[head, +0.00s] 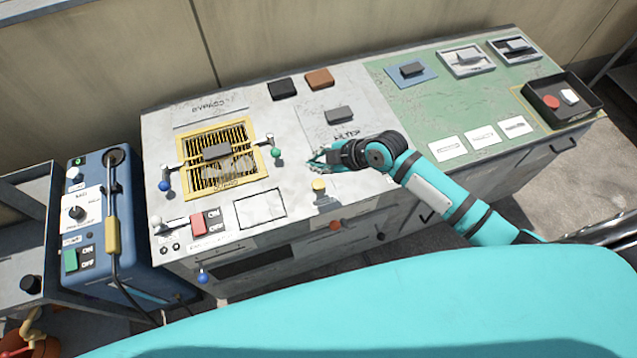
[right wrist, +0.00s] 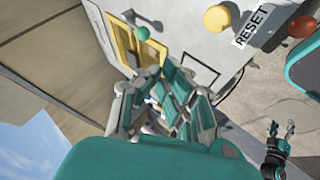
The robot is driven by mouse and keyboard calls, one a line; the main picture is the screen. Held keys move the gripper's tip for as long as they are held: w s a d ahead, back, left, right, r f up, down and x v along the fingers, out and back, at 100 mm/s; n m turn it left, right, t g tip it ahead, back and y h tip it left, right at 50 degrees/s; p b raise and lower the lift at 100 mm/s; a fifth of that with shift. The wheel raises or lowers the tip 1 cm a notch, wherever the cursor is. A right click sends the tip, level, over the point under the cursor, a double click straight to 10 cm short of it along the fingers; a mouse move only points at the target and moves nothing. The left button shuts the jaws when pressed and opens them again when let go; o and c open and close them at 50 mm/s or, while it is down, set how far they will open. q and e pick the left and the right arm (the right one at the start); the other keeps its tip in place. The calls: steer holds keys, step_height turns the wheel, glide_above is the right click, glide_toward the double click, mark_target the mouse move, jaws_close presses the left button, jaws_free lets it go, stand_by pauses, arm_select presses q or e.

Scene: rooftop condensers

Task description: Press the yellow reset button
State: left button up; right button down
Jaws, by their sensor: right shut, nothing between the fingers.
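The yellow reset button (head: 319,186) is a round knob at the front edge of the grey console top in the head view. In the right wrist view the yellow button (right wrist: 217,18) is at the top, beside a white RESET label (right wrist: 250,25). My right gripper (head: 314,160) is shut and empty, just behind the button in the head view and apart from it. Its teal fingers (right wrist: 165,105) fill the middle of the right wrist view. My left gripper (right wrist: 282,131) shows small at the lower right there, its fingers apart; it is not in the head view.
A green-knobbed lever (head: 276,153) stands left of my right gripper by a yellow-framed grille (head: 257,172). An orange knob (head: 335,225) is on the console's front. A red rocker switch (head: 199,223), a blue box (head: 97,250) and a black tray (head: 588,112) stand farther off.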

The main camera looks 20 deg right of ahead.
mark_target(317, 186)
step_height(317, 186, down, 8)
steer(key=b, duration=0.6)
steer(key=shift+f+b, duration=0.25)
steer(key=shift+b, duration=0.1)
stand_by(0.8)
steer(key=shift+f+b, duration=0.35)
steer(key=shift+f, duration=0.05)
steer(key=shift+f+b, duration=0.65)
steer(key=shift+f, duration=0.15)
stand_by(0.8)
steer(key=shift+r+p, duration=1.05)
steer(key=shift+r, duration=0.25)
step_height(317, 186, up, 5)
steer(key=p, duration=0.4)
